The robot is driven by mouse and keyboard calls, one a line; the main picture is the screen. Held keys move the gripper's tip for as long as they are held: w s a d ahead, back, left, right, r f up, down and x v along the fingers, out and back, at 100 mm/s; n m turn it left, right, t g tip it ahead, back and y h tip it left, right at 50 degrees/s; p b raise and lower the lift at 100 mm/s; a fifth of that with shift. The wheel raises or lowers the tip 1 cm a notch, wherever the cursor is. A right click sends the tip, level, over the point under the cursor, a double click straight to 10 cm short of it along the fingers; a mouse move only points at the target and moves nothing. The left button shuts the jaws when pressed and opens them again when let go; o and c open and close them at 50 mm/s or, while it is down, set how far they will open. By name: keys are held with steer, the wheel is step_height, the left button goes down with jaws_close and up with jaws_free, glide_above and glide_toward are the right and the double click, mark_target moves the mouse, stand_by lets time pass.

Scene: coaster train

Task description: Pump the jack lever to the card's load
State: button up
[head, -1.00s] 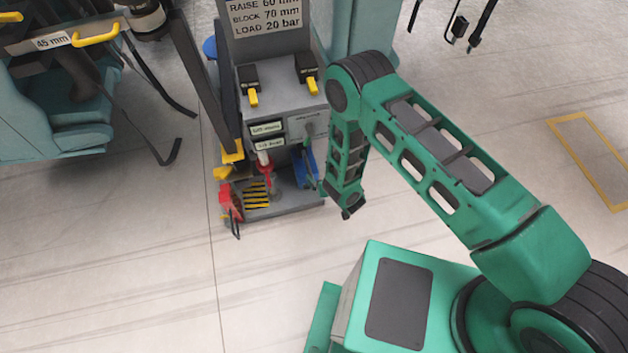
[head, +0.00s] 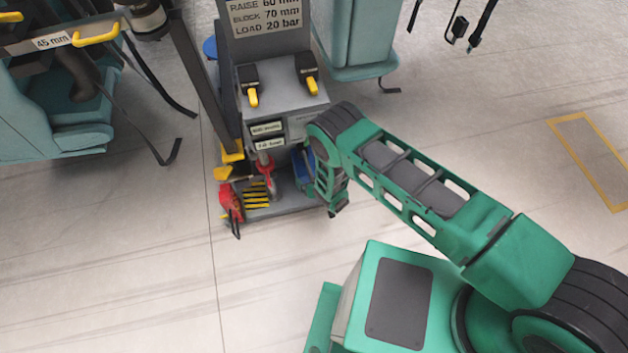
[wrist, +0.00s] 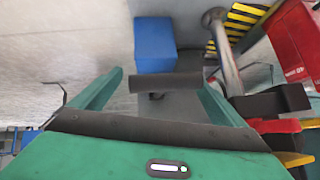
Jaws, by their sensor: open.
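The card (head: 265,14) above the jack unit in the head view reads raise 60 mm, block 70 mm, load 20 bar. The grey jack unit (head: 285,98) carries two small readouts (head: 268,136), too small to read surely. In the wrist view, my gripper (wrist: 162,80) is open, with its green fingers apart. A dark horizontal bar (wrist: 165,82), perhaps the lever's grip, shows between the fingers. I cannot tell whether they touch it. My arm hides part of the unit's right side in the head view.
A blue block (wrist: 155,45), a grey post (wrist: 224,55) and a red part (wrist: 296,45) lie beyond my fingers. Yellow handles (head: 252,97) stick out from the unit. Teal machinery (head: 60,125) stands at left. The floor (head: 120,260) in front is clear.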

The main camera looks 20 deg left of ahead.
steer(key=shift+w+a+f, duration=0.15)
steer(key=shift+f, duration=0.1)
steer(key=shift+c, duration=0.7)
